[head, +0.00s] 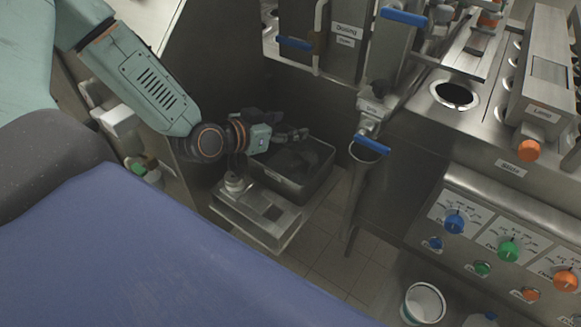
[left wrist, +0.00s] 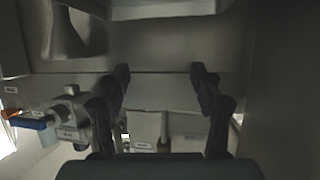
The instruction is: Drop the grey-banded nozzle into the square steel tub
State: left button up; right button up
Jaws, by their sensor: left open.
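The square steel tub (head: 318,183) sits on a low metal shelf in the head view, with a dark interior whose contents I cannot make out. My left gripper (head: 300,134) is over the tub's back rim, with its fingers pointing right. In the left wrist view the two dark fingers (left wrist: 162,85) stand apart with nothing between them. A small grey nozzle-like piece (head: 234,183) stands upright on the shelf, left of the tub, below my left wrist. I cannot make out a band on it clearly. My right gripper is not in view.
The shelf (head: 285,226) has a square cutout. A blue-handled valve (head: 371,144) with a steel pipe below stands right of the tub. The filler's control panel (head: 510,245) with coloured knobs is at the right. A white bucket (head: 424,303) stands on the floor.

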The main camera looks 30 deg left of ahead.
pick_arm(q)
notch_tip(320, 180, up, 10)
dwell(0.9)
jog(key=shift+s, duration=0.1)
dwell(0.5)
